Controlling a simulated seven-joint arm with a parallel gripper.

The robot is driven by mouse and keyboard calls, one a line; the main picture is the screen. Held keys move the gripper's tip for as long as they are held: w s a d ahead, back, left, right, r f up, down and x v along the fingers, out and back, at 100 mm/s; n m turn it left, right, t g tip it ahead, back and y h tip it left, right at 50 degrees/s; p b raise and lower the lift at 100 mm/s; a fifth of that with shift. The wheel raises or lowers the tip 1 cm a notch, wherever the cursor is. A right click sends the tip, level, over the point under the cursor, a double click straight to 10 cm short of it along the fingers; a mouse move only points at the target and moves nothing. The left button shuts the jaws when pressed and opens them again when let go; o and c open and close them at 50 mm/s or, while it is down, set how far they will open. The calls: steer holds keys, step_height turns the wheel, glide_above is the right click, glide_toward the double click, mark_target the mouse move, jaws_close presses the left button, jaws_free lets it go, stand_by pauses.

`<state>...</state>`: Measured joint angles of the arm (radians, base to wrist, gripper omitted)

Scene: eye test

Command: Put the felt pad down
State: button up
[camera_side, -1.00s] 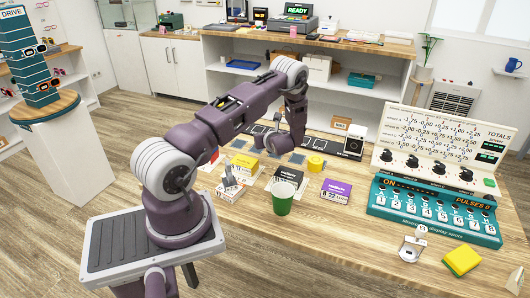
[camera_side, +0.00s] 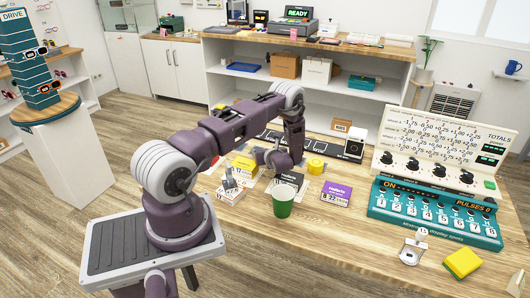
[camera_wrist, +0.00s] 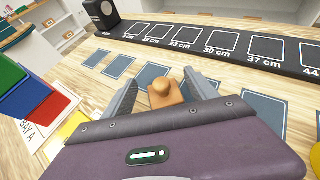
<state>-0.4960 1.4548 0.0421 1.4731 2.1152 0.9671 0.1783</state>
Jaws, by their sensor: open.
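An orange-brown block with a round wooden knob (camera_wrist: 162,93) stands between the fingers of my gripper (camera_wrist: 160,78) in the wrist view. I cannot tell whether it is the felt pad; its underside is hidden by my gripper body. The fingers are apart, one on each side of the block. Several flat blue-grey squares lie on the table in a row, one just behind the knob (camera_wrist: 150,73) and another to the right (camera_wrist: 265,108). In the side view my gripper (camera_side: 281,161) is low over the table, behind the green cup, and the block is not clearly visible.
A green cup (camera_side: 283,203), a purple box (camera_side: 336,194) and a yellow box (camera_side: 243,167) stand near my gripper. A black strip with centimetre marks (camera_wrist: 220,45) runs behind the squares. A teal display device (camera_side: 430,215) and a yellow sponge (camera_side: 462,263) are at the right.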

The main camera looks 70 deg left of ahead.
steer(key=v, duration=1.2)
steer(key=shift+r, duration=0.1)
steer(key=s+d+r+n+g+h, duration=0.1)
steer(key=s+d+r+n, duration=0.1)
steer(key=d+r+n, duration=0.35)
steer(key=s+d+r+n+g+h, duration=0.1)
steer(key=s+d+r+n, duration=0.15)
steer(key=r, duration=0.65)
steer(key=s+d+r+n+g+h, duration=0.1)
steer(key=s+d+r+n, duration=0.25)
steer(key=r, duration=0.35)
steer(key=s+d+r+n+t+h, duration=0.2)
steer(key=s+d+r+h, duration=0.1)
steer(key=d, duration=0.5)
steer(key=s+d+r+n+t+h, duration=0.2)
steer(key=s+d+r+n+h, duration=0.1)
steer(key=d, duration=0.5)
steer(key=s+d+r+n+t+h, duration=0.2)
steer(key=s+d+r+n+h, duration=0.1)
steer(key=d, duration=0.5)
steer(key=shift+s+d+r+t+h, duration=0.3)
steer(key=shift+s+d+r+t, duration=0.1)
steer(key=shift+s, duration=0.2)
